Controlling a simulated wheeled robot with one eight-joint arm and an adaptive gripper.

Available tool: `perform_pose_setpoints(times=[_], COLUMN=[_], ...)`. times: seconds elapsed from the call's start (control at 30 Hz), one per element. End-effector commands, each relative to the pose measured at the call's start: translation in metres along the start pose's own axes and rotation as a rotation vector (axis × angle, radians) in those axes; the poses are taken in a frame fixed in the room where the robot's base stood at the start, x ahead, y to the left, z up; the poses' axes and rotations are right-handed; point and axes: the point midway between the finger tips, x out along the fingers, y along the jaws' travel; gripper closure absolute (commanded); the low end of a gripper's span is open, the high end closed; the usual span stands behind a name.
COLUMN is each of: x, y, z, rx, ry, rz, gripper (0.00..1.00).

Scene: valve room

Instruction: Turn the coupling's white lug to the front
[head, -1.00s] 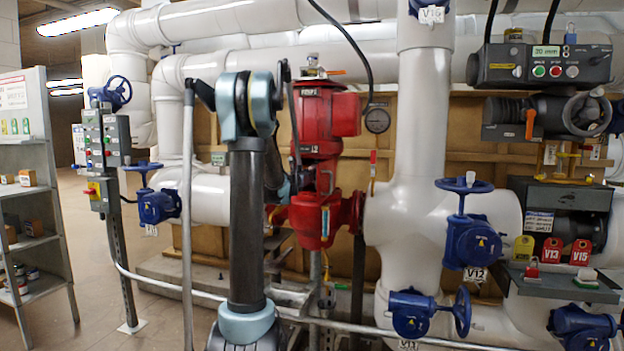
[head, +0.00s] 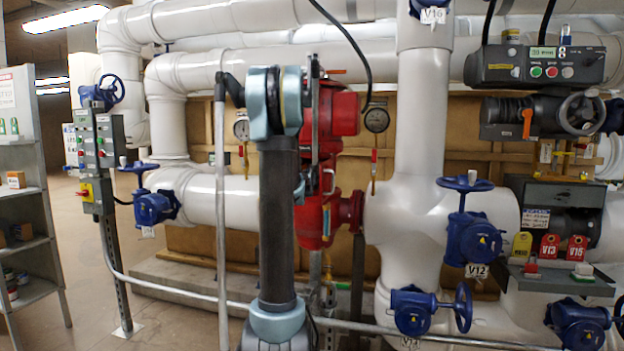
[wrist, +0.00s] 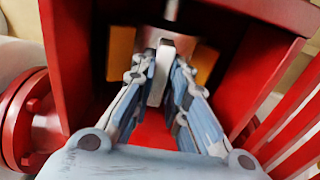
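In the wrist view, my gripper (wrist: 163,68) reaches into the red housing (wrist: 85,40), and its two fingers close in on both sides of a pale upright lug (wrist: 160,75). The fingers appear to touch it, though the picture is blurred. Orange parts (wrist: 121,50), seemingly the coupling, show left and right of the lug behind the fingers. In the head view, the red pump (head: 338,112) stands at the middle, partly behind my arm. My gripper, the lug and the coupling are hidden there.
Red guard bars (wrist: 290,125) and a red flange (wrist: 25,120) flank my gripper closely. A grey handrail (head: 221,200) and low pipe run in front. A gauge (head: 377,119) hangs right of the pump. Blue valves (head: 472,238) stand right, a control post (head: 97,160) left.

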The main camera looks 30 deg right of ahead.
Motion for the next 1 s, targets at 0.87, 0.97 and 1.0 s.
perform_pose_setpoints(times=[0.87,0.97,1.0], x=[-0.056,-0.072,-0.077], y=[0.002,0.002,0.002], z=[0.0,-0.001,-0.001], rx=[0.0,0.0,0.0], ry=[0.001,0.001,0.001], rz=[0.002,0.001,0.001], gripper=[0.67,0.67,0.67])
